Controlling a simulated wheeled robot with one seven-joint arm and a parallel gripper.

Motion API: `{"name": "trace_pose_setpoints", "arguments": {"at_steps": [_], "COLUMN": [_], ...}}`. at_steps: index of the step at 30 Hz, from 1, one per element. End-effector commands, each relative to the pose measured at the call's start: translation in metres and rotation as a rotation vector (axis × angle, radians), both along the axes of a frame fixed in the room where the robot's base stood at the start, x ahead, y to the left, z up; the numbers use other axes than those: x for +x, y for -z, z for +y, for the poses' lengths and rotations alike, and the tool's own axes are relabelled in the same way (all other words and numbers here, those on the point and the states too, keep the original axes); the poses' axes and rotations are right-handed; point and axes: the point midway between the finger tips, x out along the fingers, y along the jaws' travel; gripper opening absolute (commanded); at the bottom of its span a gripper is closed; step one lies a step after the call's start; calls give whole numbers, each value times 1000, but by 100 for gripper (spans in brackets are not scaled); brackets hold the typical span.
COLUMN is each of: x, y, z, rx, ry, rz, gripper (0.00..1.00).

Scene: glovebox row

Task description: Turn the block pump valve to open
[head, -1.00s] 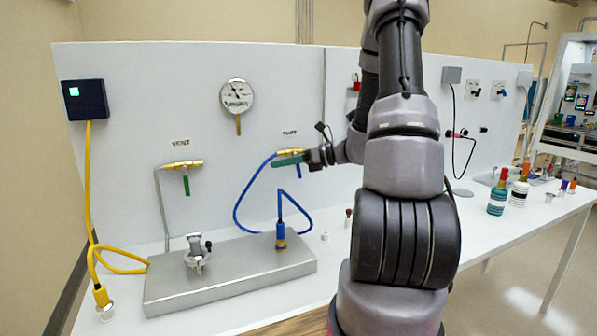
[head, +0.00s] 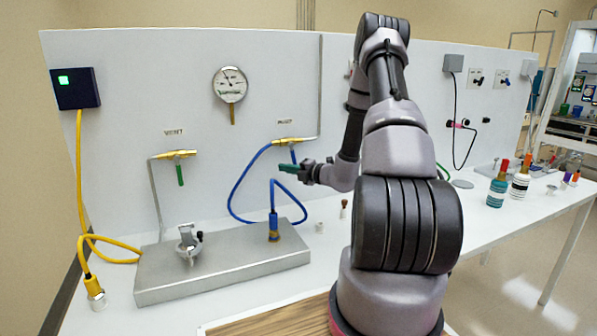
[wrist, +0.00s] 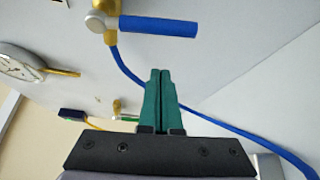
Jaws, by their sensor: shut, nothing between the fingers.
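The pump valve (head: 292,142) is a brass fitting on the white panel under a small label, with a blue hose on its left end. Its blue handle (head: 294,155) hangs down, across the brass body. In the wrist view the blue handle (wrist: 158,26) lies above my fingertips, with a gap between. My gripper (head: 288,169) has green fingers and is just below the valve, pointing left in the head view. In the wrist view my gripper (wrist: 160,76) has its fingers together with nothing between them. The far end of the handle is partly hidden in the head view.
The vent valve (head: 175,155) with a green handle is to the left. A round gauge (head: 230,84) hangs between them. The blue hose (head: 236,190) loops down to a metal block (head: 220,266). Small bottles (head: 497,190) stand at the right. The table front is mostly clear.

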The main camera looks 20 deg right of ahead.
Motion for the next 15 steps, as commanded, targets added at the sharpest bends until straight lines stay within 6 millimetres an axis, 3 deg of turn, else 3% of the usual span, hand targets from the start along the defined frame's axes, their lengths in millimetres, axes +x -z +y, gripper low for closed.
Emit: {"name": "trace_pose_setpoints", "arguments": {"at_steps": [6, 15], "x": [8, 10], "y": [-5, -7], "z": [-28, -38], "rx": [-2, -2], "ry": [3, 0], "rz": [-2, -1], "gripper": [0, 0]}}
